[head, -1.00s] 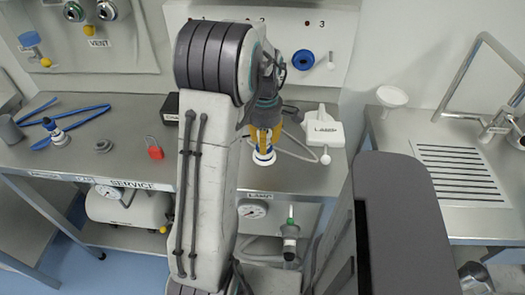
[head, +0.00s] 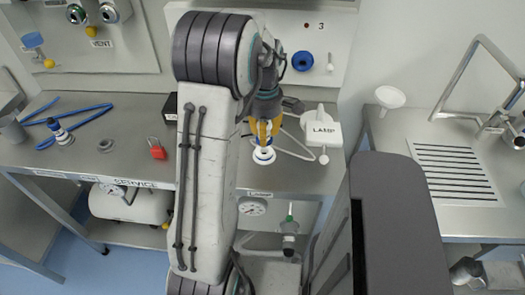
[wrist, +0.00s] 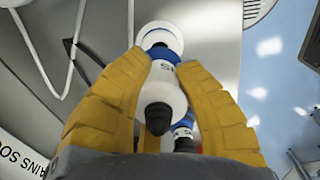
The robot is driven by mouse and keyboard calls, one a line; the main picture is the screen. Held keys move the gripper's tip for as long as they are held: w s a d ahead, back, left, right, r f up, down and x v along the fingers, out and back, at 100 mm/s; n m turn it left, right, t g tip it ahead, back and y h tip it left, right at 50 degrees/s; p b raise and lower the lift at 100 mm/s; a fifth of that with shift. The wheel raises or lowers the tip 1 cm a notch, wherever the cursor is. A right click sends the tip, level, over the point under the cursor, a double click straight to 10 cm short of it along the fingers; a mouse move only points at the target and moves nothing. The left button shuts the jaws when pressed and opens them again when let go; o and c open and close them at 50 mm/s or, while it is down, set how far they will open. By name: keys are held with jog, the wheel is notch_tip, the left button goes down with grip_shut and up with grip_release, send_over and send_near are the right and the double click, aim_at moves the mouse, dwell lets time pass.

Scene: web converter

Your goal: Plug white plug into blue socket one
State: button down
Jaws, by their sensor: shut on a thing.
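My gripper (head: 266,130) has yellow fingers and is shut on a white plug (head: 264,155) with blue bands, above the front part of the steel bench. In the wrist view the white plug (wrist: 162,85) sits between the two yellow fingers (wrist: 160,95), with its dark end toward the camera. The white socket panel (head: 345,45) stands at the back. A blue socket (head: 303,61) by the number 3 shows there. My arm covers the panel's left part, so blue socket one is hidden.
A white lamp box (head: 320,130) with a pale cable stands right of my gripper. A red padlock (head: 157,149), a grey ring (head: 105,145) and another blue-and-white plug (head: 60,132) with a blue cable lie left. A sink counter (head: 460,170) stands right.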

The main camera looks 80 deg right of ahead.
jog(key=shift+r+p, duration=1.35)
jog(key=shift+r, duration=0.45)
jog(key=shift+w+d+f, duration=0.1)
jog(key=shift+f, duration=0.05)
